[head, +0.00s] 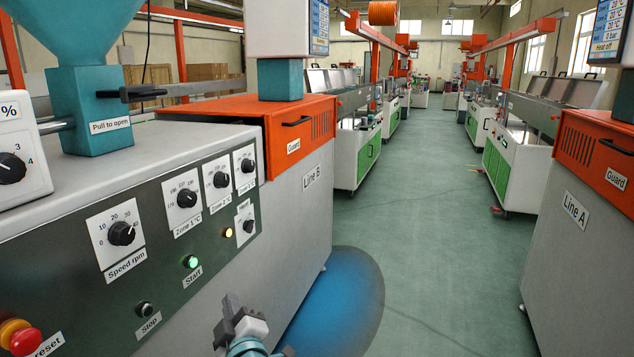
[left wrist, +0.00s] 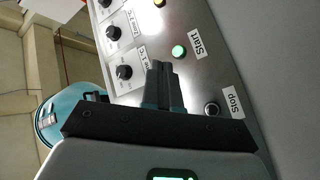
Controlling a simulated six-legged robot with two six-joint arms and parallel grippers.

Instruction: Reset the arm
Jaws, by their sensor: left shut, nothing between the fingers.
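My left gripper (head: 238,310) shows at the bottom of the head view, in front of the Line B machine's side, right of the control panel. Its dark fingers (left wrist: 163,82) are shut with nothing between them in the left wrist view. My right gripper is not in view.
The Line B machine (head: 292,210) with its panel knobs (head: 121,233) and red reset button (head: 18,337) fills the left. An orange guard (head: 290,147) is on top. The Line A machine (head: 580,245) stands at right.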

